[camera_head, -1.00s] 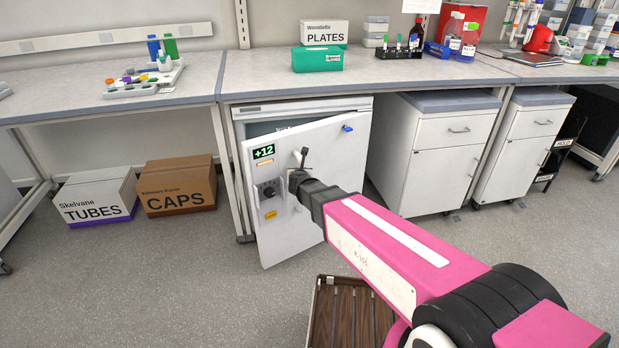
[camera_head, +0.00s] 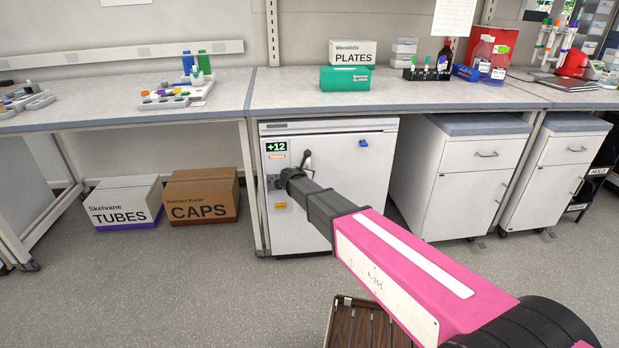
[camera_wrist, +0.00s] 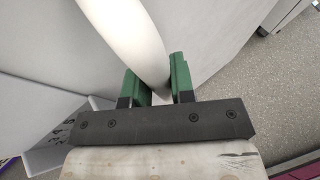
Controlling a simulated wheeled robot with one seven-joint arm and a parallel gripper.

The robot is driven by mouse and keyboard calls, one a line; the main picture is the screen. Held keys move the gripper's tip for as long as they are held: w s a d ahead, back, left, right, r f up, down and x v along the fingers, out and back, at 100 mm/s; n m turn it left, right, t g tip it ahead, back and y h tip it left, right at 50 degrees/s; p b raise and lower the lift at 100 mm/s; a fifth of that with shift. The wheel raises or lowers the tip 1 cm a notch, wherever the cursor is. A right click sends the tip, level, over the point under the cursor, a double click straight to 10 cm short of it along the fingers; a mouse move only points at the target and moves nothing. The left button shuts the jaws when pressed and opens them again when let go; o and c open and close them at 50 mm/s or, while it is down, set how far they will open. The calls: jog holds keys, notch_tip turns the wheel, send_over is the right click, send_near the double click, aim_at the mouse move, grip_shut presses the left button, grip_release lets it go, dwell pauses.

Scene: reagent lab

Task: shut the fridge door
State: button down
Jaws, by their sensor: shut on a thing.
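The white fridge (camera_head: 363,195) stands under the bench. Its door (camera_head: 290,228) looks flush, or nearly flush, with the fridge body in the head view; I cannot tell whether a thin gap is left. A green +12 display shows at the door's upper left. My gripper (camera_wrist: 160,88) has its green fingers on either side of the white door handle (camera_wrist: 138,35) and is shut on it. In the head view the handle (camera_head: 307,160) shows just above my wrist, which hides the fingers and part of the door front.
Boxes marked TUBES (camera_head: 122,203) and CAPS (camera_head: 200,196) stand on the floor left of the fridge. A drawer cabinet (camera_head: 462,175) stands to its right. A brown slatted crate (camera_head: 362,325) lies on the floor below my arm.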

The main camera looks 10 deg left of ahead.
jog(key=shift+w+a, duration=0.3)
jog(key=shift+w, duration=0.1)
jog(key=c, duration=1)
grip_release()
jog(key=v, duration=1.1)
jog(key=shift+d+f, duration=0.1)
